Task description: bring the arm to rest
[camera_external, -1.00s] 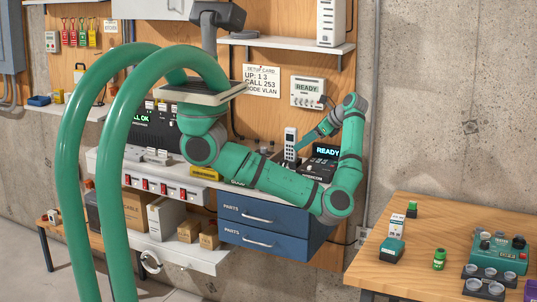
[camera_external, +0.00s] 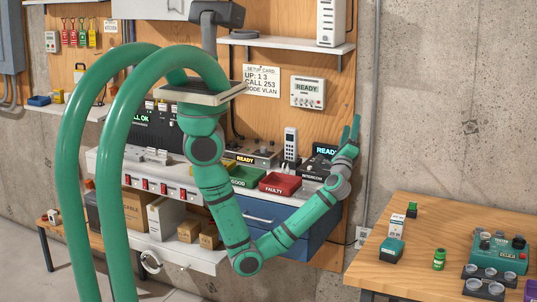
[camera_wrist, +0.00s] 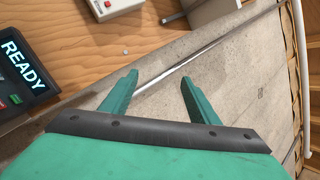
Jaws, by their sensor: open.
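My green arm hangs in front of the workbench, with its elbow low near the blue drawers. My gripper (camera_external: 352,130) points up at the right end of the bench, beside the intercom with the READY screen (camera_external: 325,150). In the wrist view my gripper (camera_wrist: 158,90) has its two green fingers spread apart with nothing between them. The intercom's READY screen also shows at the left edge of the wrist view (camera_wrist: 22,68). Beyond the fingers are the grey wall and a thin pipe.
A white handset (camera_external: 290,143) stands on the bench, with a green tray (camera_external: 243,177) and a red tray (camera_external: 280,183) nearby. A READY wall box (camera_external: 307,92) hangs above. A wooden table (camera_external: 420,277) with small items stands at the right.

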